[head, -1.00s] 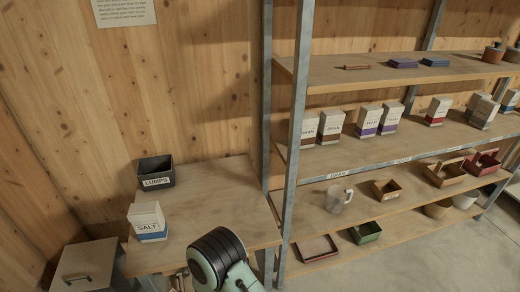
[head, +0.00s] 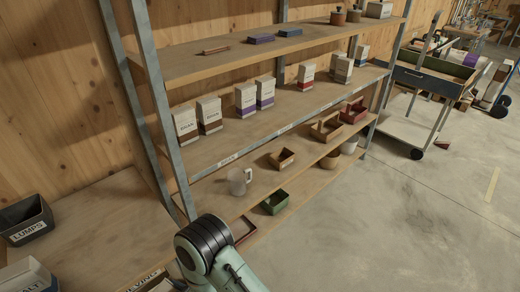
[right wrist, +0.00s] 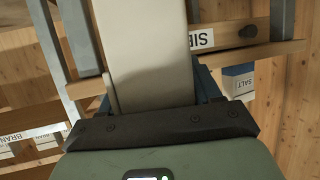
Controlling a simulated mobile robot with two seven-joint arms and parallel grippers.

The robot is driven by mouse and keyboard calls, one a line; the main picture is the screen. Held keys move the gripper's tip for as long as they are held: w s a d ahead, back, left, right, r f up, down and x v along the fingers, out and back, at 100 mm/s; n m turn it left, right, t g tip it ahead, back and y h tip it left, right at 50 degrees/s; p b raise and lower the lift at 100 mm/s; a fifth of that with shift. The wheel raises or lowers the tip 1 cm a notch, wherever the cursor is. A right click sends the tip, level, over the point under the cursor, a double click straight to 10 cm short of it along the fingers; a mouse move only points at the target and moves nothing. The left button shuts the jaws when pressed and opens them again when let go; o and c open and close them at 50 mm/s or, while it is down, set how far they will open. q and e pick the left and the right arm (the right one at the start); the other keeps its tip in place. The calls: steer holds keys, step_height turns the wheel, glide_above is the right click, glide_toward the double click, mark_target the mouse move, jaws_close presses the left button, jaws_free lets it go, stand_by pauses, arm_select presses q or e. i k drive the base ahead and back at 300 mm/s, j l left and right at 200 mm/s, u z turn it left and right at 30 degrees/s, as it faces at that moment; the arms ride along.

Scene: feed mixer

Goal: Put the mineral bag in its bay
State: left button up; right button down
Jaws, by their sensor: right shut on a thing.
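In the right wrist view my right gripper (right wrist: 150,90) is shut on a pale, box-shaped bag (right wrist: 145,40). Its label does not show, so I cannot tell from its face that it is the mineral bag. In the head view only my right arm shows at the bottom; its gripper is outside that view. The middle shelf (head: 225,146) carries a row of bags: two with dark bands (head: 184,124), two with purple bands (head: 246,100), one with a red band (head: 307,78) and grey ones behind it. My left gripper is not in view.
A LUMPS bin (head: 27,222) and a SALT bag (head: 28,275) stand on the bench at left. A mug (head: 238,181) and wooden trays stand on the lower shelf. Metal uprights (head: 160,110) frame the rack. A cart (head: 425,85) stands at right. The floor in front is clear.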

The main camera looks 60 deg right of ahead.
mark_target(310, 96)
steer(key=l+z, duration=0.2)
steer(key=l, duration=0.35)
steer(key=l+z, duration=0.2)
steer(key=l, duration=0.35)
steer(key=i+l+z, duration=0.2)
steer(key=l, duration=0.3)
steer(key=i+l, duration=0.1)
steer(key=l, duration=1.05)
steer(key=i+l+z, duration=0.1)
steer(key=l, duration=0.45)
